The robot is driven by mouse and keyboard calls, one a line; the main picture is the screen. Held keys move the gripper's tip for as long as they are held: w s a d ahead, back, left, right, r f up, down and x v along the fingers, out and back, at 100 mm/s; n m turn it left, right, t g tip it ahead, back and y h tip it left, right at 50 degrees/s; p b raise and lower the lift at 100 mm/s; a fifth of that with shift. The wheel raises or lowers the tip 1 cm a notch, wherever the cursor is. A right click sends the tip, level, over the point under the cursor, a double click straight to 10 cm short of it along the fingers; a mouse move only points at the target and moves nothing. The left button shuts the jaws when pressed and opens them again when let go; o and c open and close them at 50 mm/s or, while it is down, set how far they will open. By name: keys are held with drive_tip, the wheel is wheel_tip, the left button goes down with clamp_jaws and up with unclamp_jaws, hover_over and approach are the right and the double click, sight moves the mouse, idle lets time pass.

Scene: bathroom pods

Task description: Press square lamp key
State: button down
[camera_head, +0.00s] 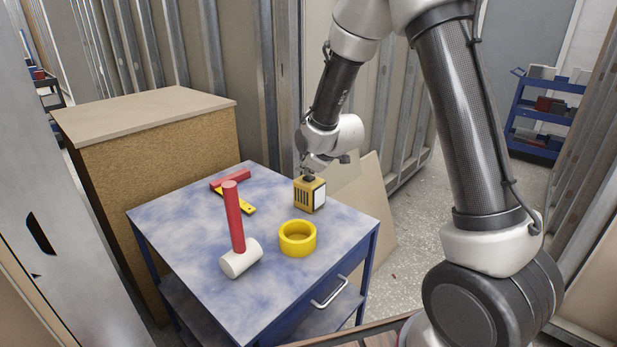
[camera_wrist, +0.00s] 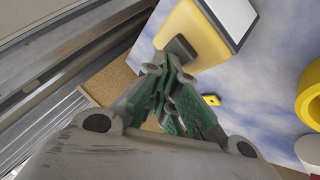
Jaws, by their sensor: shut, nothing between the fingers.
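The lamp is a yellow box (camera_head: 301,196) with a white front panel and dark slots on its side. It stands upright at the back right of the blue table, and its corner shows in the wrist view (camera_wrist: 206,42). Its dark square key (camera_head: 308,178) is on top, and it also shows in the wrist view (camera_wrist: 180,49). My gripper (camera_head: 311,168) is shut and empty, pointing down just above the key. In the wrist view its closed fingertips (camera_wrist: 170,63) are right beside the key. I cannot tell whether they touch it.
On the blue table (camera_head: 180,225) are a yellow tape roll (camera_head: 297,239), a mallet with a red handle (camera_head: 234,217) standing on its white head, and a yellow tool (camera_head: 238,203) by a red one (camera_head: 229,180). A wooden cabinet (camera_head: 165,170) stands behind.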

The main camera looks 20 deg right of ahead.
sight(306, 177)
drive_tip(key=shift+f, duration=0.15)
drive_tip(key=shift+r, duration=0.7)
drive_tip(key=shift+r, duration=0.1)
wheel_tip(306, 177, up, 6)
drive_tip(key=shift+f, duration=0.1)
idle(0.4)
